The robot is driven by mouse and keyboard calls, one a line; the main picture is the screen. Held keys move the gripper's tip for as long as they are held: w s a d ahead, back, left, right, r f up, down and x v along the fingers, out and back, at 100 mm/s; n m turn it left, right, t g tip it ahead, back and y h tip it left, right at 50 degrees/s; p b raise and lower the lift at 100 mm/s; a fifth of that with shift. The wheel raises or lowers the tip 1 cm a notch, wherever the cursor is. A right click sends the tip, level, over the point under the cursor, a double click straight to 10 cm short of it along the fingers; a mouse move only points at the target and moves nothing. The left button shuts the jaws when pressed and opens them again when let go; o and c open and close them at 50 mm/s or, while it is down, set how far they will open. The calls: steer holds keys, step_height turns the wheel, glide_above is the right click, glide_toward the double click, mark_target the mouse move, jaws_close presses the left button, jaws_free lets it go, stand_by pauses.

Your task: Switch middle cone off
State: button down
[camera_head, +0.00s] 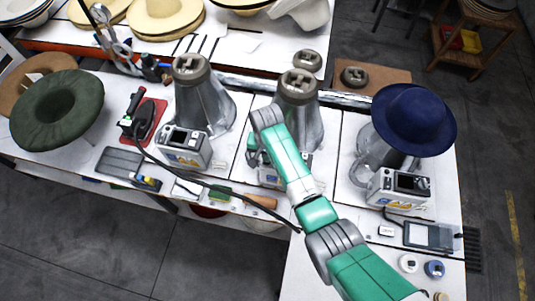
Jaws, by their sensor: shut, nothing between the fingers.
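The middle cone (303,118) is a metal steam cone with a grey top, standing upright near the centre of the bench. Its control box (270,178) sits in front of its base, mostly hidden behind my green and grey arm. The box's switch cannot be made out. My gripper (254,160) is at the left side of the middle cone's base, just above the box. Its fingers are small and partly hidden by my wrist; it is shut and holds nothing visible. I cannot tell whether it touches the box.
The left cone (203,105) has its own control box (183,147). The right cone carries a blue hat (413,120), with a control box (399,190) in front. An iron (143,120), a green hat (57,110) and a black cable lie to the left. Hats fill the back table.

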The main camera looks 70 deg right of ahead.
steer(key=shift+f+b, duration=0.5)
steer(key=shift+f, duration=0.3)
step_height(320, 180, up, 7)
steer(key=p, duration=0.7)
steer(key=shift+r, duration=0.15)
stand_by(0.5)
